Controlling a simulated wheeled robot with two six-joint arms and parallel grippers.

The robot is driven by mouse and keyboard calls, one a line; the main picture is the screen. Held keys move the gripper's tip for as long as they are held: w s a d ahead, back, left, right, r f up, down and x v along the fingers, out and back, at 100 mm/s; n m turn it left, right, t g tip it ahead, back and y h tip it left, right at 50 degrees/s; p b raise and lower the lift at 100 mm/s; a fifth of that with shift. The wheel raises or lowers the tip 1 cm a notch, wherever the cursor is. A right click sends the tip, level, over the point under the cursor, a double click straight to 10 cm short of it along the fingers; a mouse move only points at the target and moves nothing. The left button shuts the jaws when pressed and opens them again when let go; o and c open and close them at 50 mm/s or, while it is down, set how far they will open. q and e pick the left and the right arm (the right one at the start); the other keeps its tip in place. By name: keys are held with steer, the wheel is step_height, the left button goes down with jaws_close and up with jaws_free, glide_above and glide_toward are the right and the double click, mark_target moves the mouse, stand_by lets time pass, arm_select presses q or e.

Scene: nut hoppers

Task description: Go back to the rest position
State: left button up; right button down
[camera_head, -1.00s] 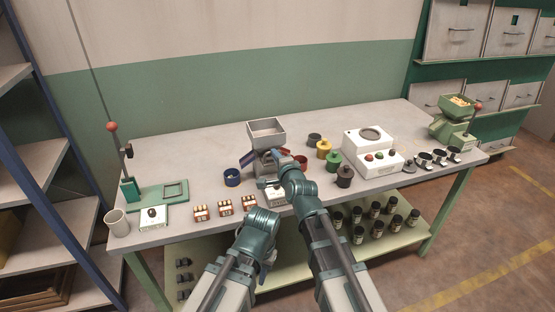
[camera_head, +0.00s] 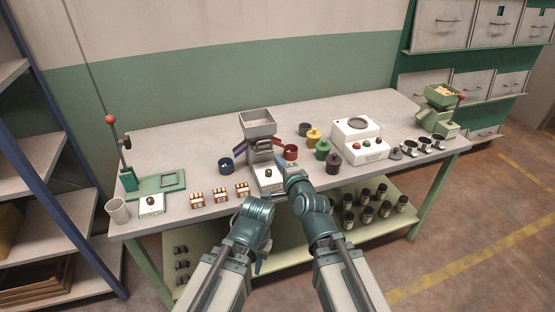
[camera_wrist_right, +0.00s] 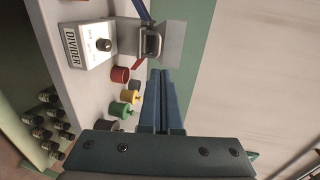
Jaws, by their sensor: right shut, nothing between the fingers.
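My right gripper (camera_head: 283,164) is above the table's front part, just right of the white divider box (camera_head: 267,179). In the right wrist view its two blue fingers (camera_wrist_right: 158,100) lie together, with nothing between them. The divider box, with its black knob, also shows in that view (camera_wrist_right: 88,45). My left gripper (camera_head: 263,258) hangs low in front of the table edge, mostly hidden behind its own wrist. Its fingers do not show clearly enough to tell their opening.
A grey hopper (camera_head: 257,124) stands behind the divider box, between a blue cup (camera_head: 226,165) and a red cup (camera_head: 290,152). Coloured lidded pots (camera_head: 313,138) and a white machine (camera_head: 357,142) stand to the right. Several small boxes (camera_head: 220,194) line the front edge.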

steer(key=shift+s+d, duration=0.1)
steer(key=shift+s, duration=0.2)
steer(key=s+d+f+n+g+h, duration=0.1)
steer(key=s+d+f+n+g, duration=0.25)
steer(key=f, duration=0.25)
steer(key=s+d+f+n+g+h, duration=0.1)
steer(key=s+d+f+n+g, duration=0.15)
steer(key=f+n+g, duration=0.35)
steer(key=s+d+f+n+g+h, duration=0.3)
steer(key=s+d+f+n+g, duration=0.25)
steer(key=s+d, duration=0.4)
steer(key=s+a+r+n+p, duration=0.1)
steer(key=s+a+r+p, duration=0.2)
steer(key=a, duration=0.2)
steer(key=s+a+r+n+h+p, duration=0.1)
steer(key=s+a+r+n+p, duration=0.1)
steer(key=a, duration=0.4)
steer(key=shift+s+a+r+p, duration=0.2)
steer(key=shift+s+r+p, duration=0.3)
steer(key=shift+s, duration=0.5)
